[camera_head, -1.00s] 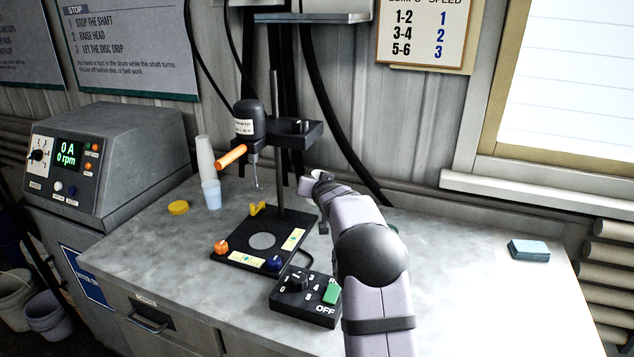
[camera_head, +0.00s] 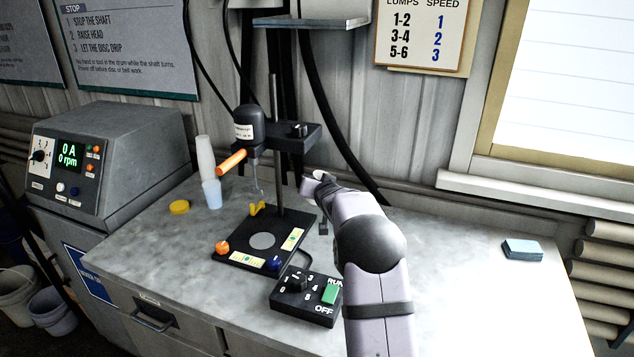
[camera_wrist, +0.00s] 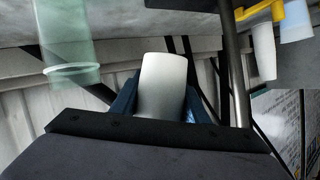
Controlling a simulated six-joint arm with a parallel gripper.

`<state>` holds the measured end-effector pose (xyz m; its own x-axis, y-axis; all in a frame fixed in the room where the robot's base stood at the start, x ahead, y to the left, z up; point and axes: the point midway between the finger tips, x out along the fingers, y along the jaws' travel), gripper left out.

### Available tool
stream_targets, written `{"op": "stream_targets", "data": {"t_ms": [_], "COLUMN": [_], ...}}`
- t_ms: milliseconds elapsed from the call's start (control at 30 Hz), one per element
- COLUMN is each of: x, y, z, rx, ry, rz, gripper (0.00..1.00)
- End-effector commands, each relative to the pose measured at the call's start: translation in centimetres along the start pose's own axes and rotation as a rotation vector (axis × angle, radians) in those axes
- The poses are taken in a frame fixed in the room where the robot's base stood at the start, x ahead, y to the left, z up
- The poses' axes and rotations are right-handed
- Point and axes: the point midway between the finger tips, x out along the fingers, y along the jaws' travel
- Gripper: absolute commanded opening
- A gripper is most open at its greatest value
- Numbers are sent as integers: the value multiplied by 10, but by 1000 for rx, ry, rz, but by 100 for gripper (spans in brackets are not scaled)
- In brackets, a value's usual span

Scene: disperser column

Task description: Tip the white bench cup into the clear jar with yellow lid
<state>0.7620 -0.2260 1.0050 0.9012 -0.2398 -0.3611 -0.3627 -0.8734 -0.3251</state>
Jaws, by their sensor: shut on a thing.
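My gripper (camera_wrist: 160,100) is shut on the white bench cup (camera_wrist: 163,82), which sits between its blue fingers in the wrist view. A small pale part of the cup (camera_head: 319,174) shows at the arm's tip in the head view, above the bench. The wrist view appears upside down, with the bench at its top. A clear greenish jar (camera_wrist: 70,45) stands there to the left of the cup, apart from it. My arm hides the jar in the head view. A yellow lid (camera_head: 179,207) lies on the bench at left. The cup's contents cannot be seen.
The disperser stand (camera_head: 278,150) with its orange handle (camera_head: 231,162) is left of my gripper. A black control box (camera_head: 306,294) is in front. Pale stacked cups (camera_head: 205,158) stand behind the lid. The bench's right side is mostly clear, with a blue block (camera_head: 523,249).

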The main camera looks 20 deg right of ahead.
Motion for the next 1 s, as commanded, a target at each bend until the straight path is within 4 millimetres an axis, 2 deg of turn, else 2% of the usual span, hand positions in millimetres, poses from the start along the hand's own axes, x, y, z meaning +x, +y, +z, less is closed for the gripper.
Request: {"op": "stream_targets", "data": {"t_ms": [1000], "x": [-3], "y": [4], "z": [-6], "rx": [89], "ry": [0], "rz": [-36], "gripper": [17]}}
